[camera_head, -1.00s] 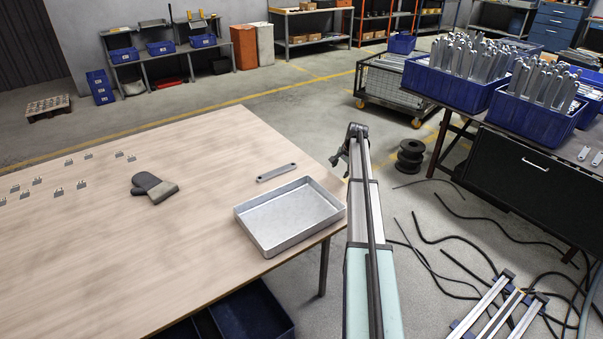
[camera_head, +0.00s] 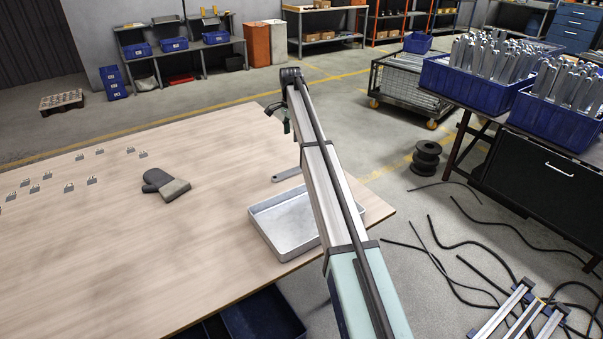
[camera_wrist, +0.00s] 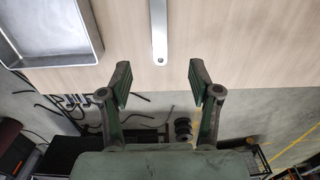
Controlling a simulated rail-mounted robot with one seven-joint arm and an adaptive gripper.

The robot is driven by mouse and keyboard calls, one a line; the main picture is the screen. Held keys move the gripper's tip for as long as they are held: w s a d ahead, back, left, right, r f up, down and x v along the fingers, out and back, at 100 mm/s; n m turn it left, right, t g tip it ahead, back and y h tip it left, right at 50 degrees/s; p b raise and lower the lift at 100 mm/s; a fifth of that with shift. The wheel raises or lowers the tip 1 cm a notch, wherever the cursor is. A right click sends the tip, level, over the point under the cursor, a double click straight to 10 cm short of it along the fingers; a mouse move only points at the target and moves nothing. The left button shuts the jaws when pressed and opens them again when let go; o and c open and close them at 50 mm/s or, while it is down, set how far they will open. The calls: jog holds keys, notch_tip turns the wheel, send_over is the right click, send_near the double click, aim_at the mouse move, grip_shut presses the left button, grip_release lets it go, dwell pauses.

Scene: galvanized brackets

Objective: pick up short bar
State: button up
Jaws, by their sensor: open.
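The short bar (camera_wrist: 159,30) is a flat grey metal strip with a hole near its end, lying on the wooden table (camera_wrist: 230,40). In the head view only its left end (camera_head: 287,174) shows behind the tray; my arm hides the rest. In the wrist view my gripper (camera_wrist: 160,84) is open and empty. The bar's holed end lies just beyond the fingertips, in line with the gap between them. In the head view my gripper (camera_head: 276,115) is at the arm's far end, above the table's far right side, partly hidden.
A shallow metal tray (camera_head: 264,226) stands at the table's right front edge, close to the bar. A grey oven mitt (camera_head: 165,186) and several small brackets (camera_head: 69,188) lie further left. Much of the tabletop is clear. Blue crates of metal parts (camera_head: 555,116) stand at right.

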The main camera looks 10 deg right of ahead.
jog(key=p, duration=0.1)
send_over(292, 171)
jog(key=f, duration=1.1)
jog(key=shift+w+d+f, duration=0.1)
jog(key=shift+w+f, duration=0.15)
jog(key=shift+f, duration=0.05)
jog(key=shift+s+f+p, duration=0.1)
jog(key=shift+f+p, duration=0.55)
jog(key=shift+f, duration=2)
grip_shut()
